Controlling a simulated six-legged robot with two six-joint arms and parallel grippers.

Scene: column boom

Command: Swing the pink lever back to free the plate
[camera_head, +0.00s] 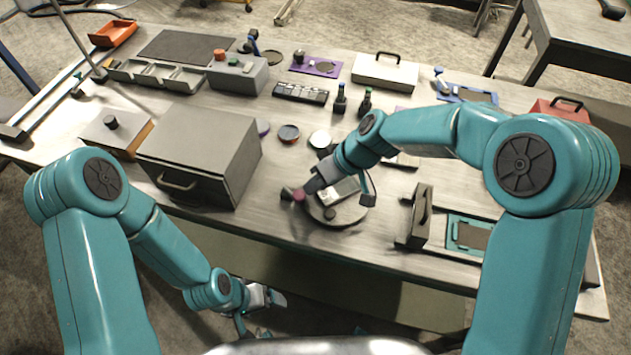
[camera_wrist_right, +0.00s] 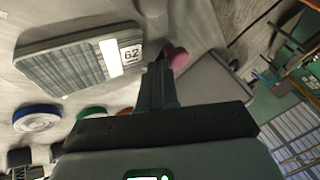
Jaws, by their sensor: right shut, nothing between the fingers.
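The pink lever knob (camera_head: 299,195) is at the left edge of a round base (camera_head: 350,214) near the table's front. In the right wrist view the pink knob (camera_wrist_right: 178,57) is just beyond my fingertips; I cannot tell whether they touch. The grey ribbed plate (camera_wrist_right: 65,65), with a white label reading 62, lies left of the fingers; it also shows in the head view (camera_head: 346,188). My right gripper (camera_head: 308,188) is shut and empty beside the knob. My left gripper (camera_head: 270,298) hangs low in front of the table; its jaw opening is unclear.
A large grey box (camera_head: 205,145) with a handle stands left of the base. A dark upright bracket (camera_head: 420,218) and a teal frame (camera_head: 466,235) are to the right. Small round discs (camera_head: 289,133) lie behind. The table front between box and base is clear.

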